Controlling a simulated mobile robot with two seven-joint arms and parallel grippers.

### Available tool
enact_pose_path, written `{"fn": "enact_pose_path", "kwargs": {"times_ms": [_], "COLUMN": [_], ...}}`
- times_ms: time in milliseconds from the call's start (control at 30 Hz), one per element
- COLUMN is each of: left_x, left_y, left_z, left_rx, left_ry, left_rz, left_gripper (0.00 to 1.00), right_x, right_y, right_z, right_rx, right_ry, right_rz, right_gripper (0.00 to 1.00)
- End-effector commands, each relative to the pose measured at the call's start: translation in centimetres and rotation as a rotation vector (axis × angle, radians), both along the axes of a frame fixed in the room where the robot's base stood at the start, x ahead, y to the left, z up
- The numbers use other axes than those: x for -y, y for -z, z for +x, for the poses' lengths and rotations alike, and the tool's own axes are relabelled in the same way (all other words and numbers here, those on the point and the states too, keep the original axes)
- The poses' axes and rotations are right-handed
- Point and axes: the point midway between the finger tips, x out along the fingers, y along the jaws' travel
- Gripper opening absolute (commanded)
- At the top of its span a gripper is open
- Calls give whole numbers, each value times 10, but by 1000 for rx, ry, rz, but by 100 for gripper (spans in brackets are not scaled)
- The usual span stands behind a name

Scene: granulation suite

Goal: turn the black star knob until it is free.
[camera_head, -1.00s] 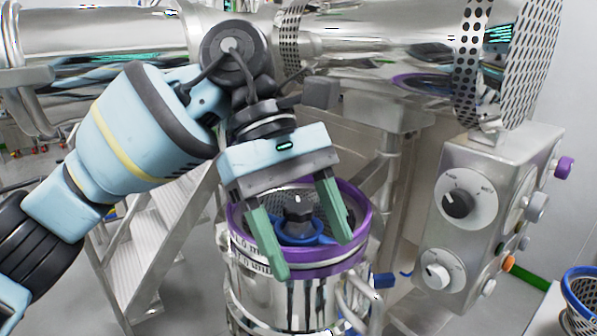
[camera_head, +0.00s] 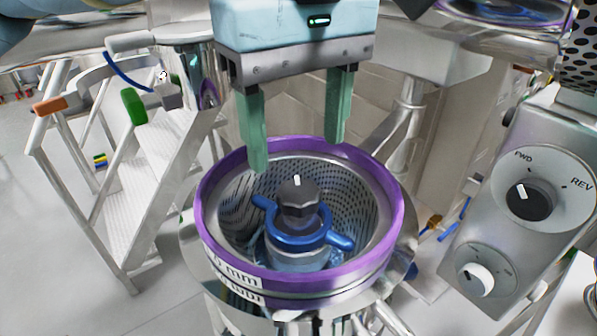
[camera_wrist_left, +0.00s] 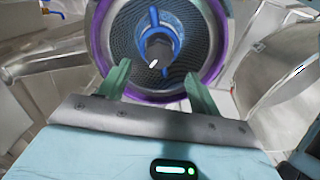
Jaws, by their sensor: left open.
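The black star knob (camera_head: 298,203) stands upright on a blue hub with side arms (camera_head: 297,236), in the middle of a perforated metal basket. A white mark shows on the knob's top. My left gripper (camera_head: 297,150) is open and empty, above and behind the knob in the head view, its green fingers apart and not touching it. In the left wrist view the knob (camera_wrist_left: 157,52) shows beyond and between the gripper's fingertips (camera_wrist_left: 157,75). My right gripper is not in view.
A purple ring (camera_head: 207,217) rims the basket around the knob. A control box with dials (camera_head: 527,200) stands at the right. Metal steps (camera_head: 150,180) stand at the left. Large metal pipework runs across the back.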

Motion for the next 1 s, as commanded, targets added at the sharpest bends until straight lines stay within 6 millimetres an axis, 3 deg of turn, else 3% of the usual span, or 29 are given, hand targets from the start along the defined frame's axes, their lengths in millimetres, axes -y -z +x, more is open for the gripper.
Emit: {"fn": "enact_pose_path", "kwargs": {"times_ms": [200,400,767,1000], "left_x": [-1,0,0,0], "left_y": [34,54,60,59], "left_z": [0,0,0,0], "left_rx": [-1,-2,-1,-1], "left_ry": [-1,-2,-2,-2], "left_rz": [0,-1,-2,-2], "left_gripper": [64,64,64,34], "right_x": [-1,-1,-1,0], "right_y": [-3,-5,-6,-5], "right_z": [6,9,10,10], "right_rx": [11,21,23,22], "right_ry": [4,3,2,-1], "right_rz": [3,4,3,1], "right_gripper": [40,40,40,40]}}
